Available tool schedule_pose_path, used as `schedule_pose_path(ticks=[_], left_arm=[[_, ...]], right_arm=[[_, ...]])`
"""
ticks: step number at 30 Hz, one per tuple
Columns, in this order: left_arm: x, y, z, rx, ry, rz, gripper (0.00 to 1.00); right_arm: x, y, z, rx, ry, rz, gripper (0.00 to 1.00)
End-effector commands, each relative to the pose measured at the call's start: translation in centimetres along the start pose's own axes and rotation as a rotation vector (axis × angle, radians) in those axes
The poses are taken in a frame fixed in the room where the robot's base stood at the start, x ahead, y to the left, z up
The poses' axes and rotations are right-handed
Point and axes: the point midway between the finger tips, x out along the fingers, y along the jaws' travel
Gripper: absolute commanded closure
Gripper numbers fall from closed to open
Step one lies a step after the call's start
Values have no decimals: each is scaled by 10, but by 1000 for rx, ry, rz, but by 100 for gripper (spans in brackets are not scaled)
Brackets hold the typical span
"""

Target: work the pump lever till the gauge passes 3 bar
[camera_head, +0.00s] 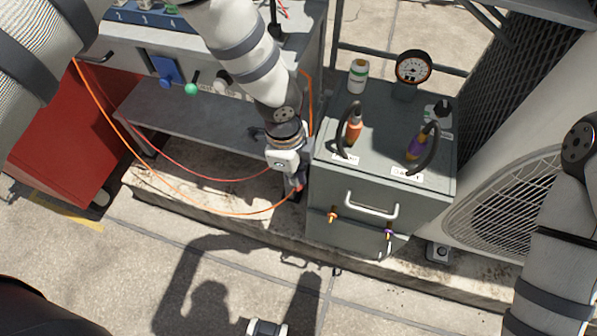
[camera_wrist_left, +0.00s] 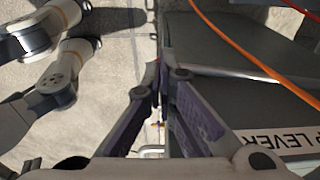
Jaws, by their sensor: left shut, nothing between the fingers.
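The round pressure gauge (camera_head: 413,67) stands at the back of a grey pump cabinet (camera_head: 330,190). Its needle is too small to read surely. My left gripper (camera_head: 296,185) is low beside the cabinet's left side, in the head view. In the left wrist view its fingers (camera_wrist_left: 160,76) are shut with nothing between them. A label ending in "P LEVER" (camera_wrist_left: 285,140) lies on the grey surface beside them. A small red part shows by the fingertips in the head view; I cannot tell if it is the lever.
An orange fitting (camera_head: 354,128) and a purple fitting (camera_head: 416,145) with black hoses stand on the cabinet, near a white bottle (camera_head: 357,75). A front handle (camera_head: 372,207) juts out. An orange hose (camera_head: 180,200) loops left. A condenser (camera_head: 520,170) stands right.

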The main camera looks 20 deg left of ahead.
Motion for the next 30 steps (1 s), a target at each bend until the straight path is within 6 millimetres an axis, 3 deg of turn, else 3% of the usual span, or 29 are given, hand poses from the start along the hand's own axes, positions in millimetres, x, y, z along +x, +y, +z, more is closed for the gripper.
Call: schedule_pose_path(ticks=[9, 19, 30], left_arm=[[-15, -1, 29, -2, 0, -2, 100], [-21, 0, 29, -1, 0, 0, 100], [-104, -1, 29, -1, 1, -4, 100]], right_arm=[[-9, 0, -4, 0, 22, -1, 55], [-8, 0, -3, 0, 19, -1, 55], [-8, 0, -3, 0, 20, -1, 55]])
